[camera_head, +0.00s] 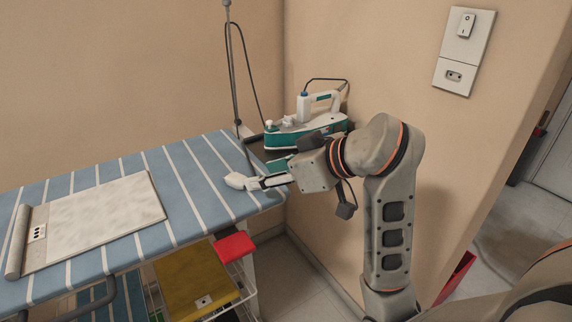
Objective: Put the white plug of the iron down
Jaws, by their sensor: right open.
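The white plug (236,181) lies at the right end of the blue-and-white striped ironing board (188,163), seemingly resting on its surface. A dark cord runs up from near it. My right gripper (264,177) reaches in from the right, low over the board's end, with its fingertips right beside the plug. It is open; whether a finger still touches the plug cannot be told. My left gripper is not in view.
A light folded cloth or pad (100,217) lies on the board's left part. A thin cord-holder rod (231,75) rises behind the board. Below are a red item (234,247) and a yellow cloth (195,282). A wall socket and switch (464,50) are at upper right.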

